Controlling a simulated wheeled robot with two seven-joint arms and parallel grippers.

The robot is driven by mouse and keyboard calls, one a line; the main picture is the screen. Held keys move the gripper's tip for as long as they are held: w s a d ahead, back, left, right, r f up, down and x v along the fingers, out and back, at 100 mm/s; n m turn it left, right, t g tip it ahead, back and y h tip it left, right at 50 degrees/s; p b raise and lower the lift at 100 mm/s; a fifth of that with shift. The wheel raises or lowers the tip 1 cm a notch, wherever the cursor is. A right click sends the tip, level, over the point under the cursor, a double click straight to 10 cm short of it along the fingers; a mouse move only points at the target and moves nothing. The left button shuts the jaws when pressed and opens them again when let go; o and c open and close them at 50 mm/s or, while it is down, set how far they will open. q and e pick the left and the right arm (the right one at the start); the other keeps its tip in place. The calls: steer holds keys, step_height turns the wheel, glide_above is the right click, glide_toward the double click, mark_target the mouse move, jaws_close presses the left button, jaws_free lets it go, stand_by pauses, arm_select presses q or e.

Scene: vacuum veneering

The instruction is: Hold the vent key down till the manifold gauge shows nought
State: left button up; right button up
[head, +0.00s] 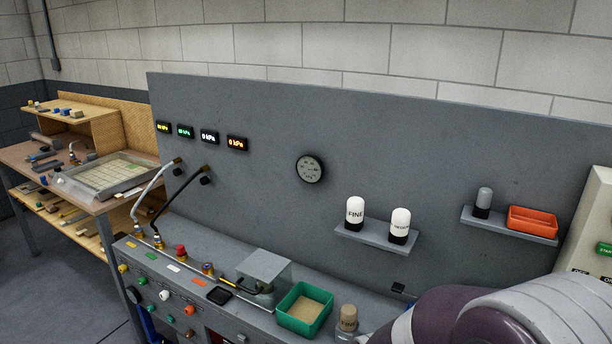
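The round dial gauge (310,169) hangs on the grey back panel; its needle is too small to read. Four small digital displays sit to its left. The white one (209,137) and the orange one (237,143) read 0 kPa. The yellow (163,128) and green (185,131) ones show figures too small to read surely. I cannot tell which readout is the manifold gauge. The grey console (215,270) carries coloured knobs and a black square piece (219,295); no vent key can be made out for certain. My arm covers the lower right. Neither gripper is in view.
A grey box (264,268) and a green tray (321,293) sit on the console. Two white-topped bottles, one marked FINE (354,212), stand on a small shelf (375,239). An orange bin (532,219) sits on the right shelf. A wooden workbench (92,203) stands left.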

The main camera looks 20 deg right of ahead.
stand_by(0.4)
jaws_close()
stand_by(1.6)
